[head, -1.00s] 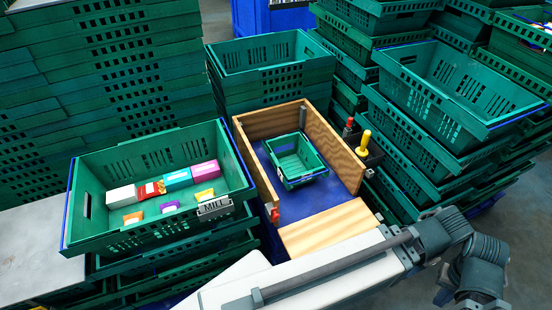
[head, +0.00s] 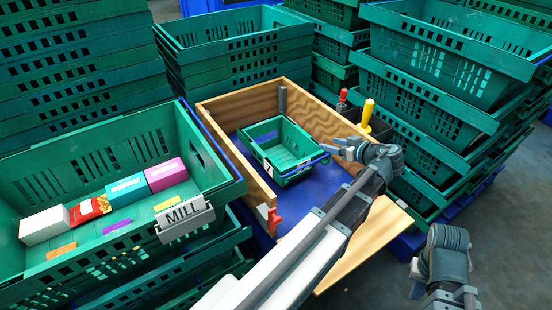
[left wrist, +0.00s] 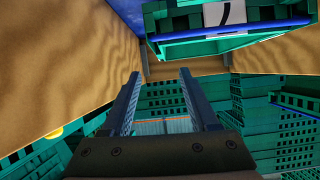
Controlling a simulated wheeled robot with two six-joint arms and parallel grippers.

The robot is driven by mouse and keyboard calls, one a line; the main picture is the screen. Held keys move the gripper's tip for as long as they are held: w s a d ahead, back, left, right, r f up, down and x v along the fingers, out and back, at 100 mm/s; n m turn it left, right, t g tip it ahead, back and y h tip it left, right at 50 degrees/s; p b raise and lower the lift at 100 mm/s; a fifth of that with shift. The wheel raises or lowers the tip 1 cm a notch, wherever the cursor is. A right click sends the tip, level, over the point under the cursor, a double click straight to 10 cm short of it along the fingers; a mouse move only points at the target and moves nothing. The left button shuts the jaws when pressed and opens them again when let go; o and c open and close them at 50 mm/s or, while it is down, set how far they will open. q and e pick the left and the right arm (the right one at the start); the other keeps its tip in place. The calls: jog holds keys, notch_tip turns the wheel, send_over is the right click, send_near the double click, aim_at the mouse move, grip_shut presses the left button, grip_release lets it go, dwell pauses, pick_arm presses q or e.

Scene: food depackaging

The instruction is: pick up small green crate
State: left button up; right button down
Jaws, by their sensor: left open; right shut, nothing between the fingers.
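The small green crate (head: 292,166) sits upright on the blue floor of a wooden box (head: 228,147), toward its left side. A label shows on its near side. My left gripper (head: 328,146) is open and empty, with its fingertips close to the crate's right rim. I cannot tell whether they touch it. In the left wrist view the crate (left wrist: 232,48) shows at the top right, beyond the open fingers (left wrist: 162,85) and not between them. My right gripper (head: 413,280) is shut and empty at the lower right, outside the box.
A large green crate (head: 110,240) marked MILL, with several small packages, stands at left. Stacks of green crates surround the box behind and right (head: 440,85). Red- and yellow-handled tools (head: 367,115) stand at its right wall. A red clamp (head: 274,217) is at the near left.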

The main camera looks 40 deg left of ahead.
aim_at(308, 136)
pick_arm(q)
jog(key=shift+w+a+n+y, duration=0.3)
jog(key=shift+w+a, duration=0.05)
jog(key=shift+a, duration=0.45)
jog(key=b+x, duration=0.3)
jog(key=x, duration=0.4)
jog(key=shift+w+a+f, duration=0.1)
jog(key=shift+a+f, duration=0.1)
jog(key=shift+f, duration=0.05)
jog(key=shift+w+a+f+b, duration=0.15)
jog(key=shift+a+b, duration=0.15)
jog(key=shift+a, duration=0.15)
jog(key=shift+b+x, duration=1.15)
jog(key=shift+x, duration=1.4)
jog(key=shift+f, duration=0.1)
pick_arm(e)
notch_tip(308, 136, down, 6)
jog(key=shift+a+f, duration=0.2)
jog(key=shift+f, duration=0.05)
pick_arm(q)
grip_shut()
pick_arm(e)
jog(key=shift+w, duration=0.1)
